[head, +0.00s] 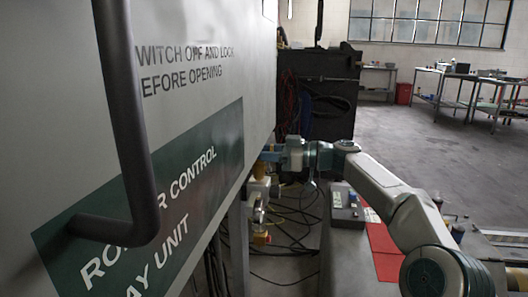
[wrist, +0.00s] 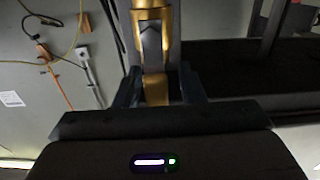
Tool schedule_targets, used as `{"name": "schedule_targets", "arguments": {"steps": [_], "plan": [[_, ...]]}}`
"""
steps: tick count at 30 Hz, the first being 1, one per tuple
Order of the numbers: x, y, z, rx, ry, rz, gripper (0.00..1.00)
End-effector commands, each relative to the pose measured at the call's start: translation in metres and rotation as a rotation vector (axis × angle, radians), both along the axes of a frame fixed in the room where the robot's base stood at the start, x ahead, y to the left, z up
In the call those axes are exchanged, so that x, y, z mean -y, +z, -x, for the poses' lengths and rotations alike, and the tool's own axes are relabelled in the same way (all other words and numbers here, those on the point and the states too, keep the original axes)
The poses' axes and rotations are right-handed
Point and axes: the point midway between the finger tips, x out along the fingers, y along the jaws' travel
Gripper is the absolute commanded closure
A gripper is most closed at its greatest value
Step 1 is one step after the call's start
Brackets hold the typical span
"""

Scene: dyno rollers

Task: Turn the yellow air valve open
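The yellow air valve (wrist: 155,88) shows in the wrist view as a gold-yellow part running down the middle of the picture, between the two dark fingers of my gripper (wrist: 160,72). A gap shows on each side of it, so the fingers look open around it and not pressed on it. In the head view my gripper (head: 270,155) is at the end of my outstretched arm, beside the cabinet's lower right edge. Yellow and metal valve fittings (head: 258,187) hang just below it. My gripper hides part of the valve there.
A large grey cabinet (head: 190,110) with a dark bar handle (head: 125,120) fills the left. Cables (head: 290,230) lie on the floor below the valve. A grey control box (head: 347,208) and a red sheet (head: 383,245) are near my arm. Workbenches (head: 470,75) stand far right, with open floor before them.

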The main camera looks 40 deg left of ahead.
Motion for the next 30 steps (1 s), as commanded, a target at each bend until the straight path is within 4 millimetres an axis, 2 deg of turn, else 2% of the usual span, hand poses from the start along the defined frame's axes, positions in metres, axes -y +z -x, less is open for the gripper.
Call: {"name": "schedule_targets", "arguments": {"steps": [9, 13, 17, 24, 30], "plan": [[0.005, 0.001, -0.005, -0.001, -0.009, 0.0, 0.61], [0.014, 0.002, -0.011, -0.001, -0.011, 0.0, 0.61], [0.035, 0.002, -0.022, -0.001, -0.015, 0.0, 0.61], [0.084, 0.003, -0.046, -0.002, -0.011, 0.001, 0.61], [0.113, 0.002, -0.06, -0.001, -0.009, -0.001, 0.61]]}}
